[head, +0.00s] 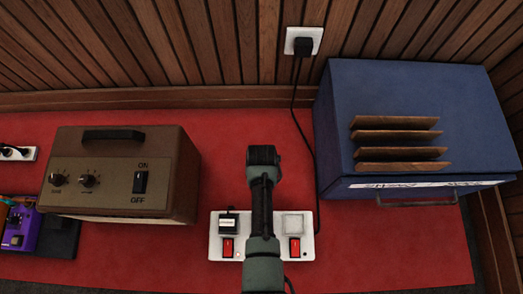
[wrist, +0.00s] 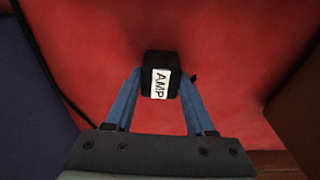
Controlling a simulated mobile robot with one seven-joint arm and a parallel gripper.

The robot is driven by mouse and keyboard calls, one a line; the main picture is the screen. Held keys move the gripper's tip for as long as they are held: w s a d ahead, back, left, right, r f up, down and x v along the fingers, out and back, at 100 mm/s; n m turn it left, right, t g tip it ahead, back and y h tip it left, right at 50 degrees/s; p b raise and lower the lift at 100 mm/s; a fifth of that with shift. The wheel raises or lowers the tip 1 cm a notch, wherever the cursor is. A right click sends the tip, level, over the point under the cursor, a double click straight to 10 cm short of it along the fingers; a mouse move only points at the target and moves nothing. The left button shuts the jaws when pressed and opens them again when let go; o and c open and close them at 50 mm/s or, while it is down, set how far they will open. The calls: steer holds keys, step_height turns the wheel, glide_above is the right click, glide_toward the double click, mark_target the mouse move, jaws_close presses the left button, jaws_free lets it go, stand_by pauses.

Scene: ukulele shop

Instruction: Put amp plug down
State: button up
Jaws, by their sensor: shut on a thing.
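The amp plug (wrist: 149,72) is a black block with a white label reading AMP. In the wrist view my gripper (wrist: 159,85) has its two blue fingers shut on the sides of the plug, with red surface behind it. In the head view my arm reaches over a white power strip (head: 217,248), and my own arm hides the fingers and the plug there. The brown amp (head: 120,175), with knobs and an ON/OFF switch, stands left of my arm. I cannot tell how high the plug is above the red surface.
The power strip has red switches and a black plug (head: 229,222) in its left part. A blue box (head: 420,110) with wooden slats stands at right. A black cord runs from a wall outlet (head: 303,41). A purple pedal (head: 18,230) is at far left. Red floor (head: 390,240) is clear at right front.

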steer(key=o, duration=1.1)
steer(key=shift+f, duration=0.1)
steer(key=shift+c, duration=0.2)
step_height(320, 180, up, 12)
steer(key=s+p, duration=0.1)
steer(key=p, duration=0.8)
steer(key=shift+s+p, duration=0.25)
steer(key=shift+p, duration=0.1)
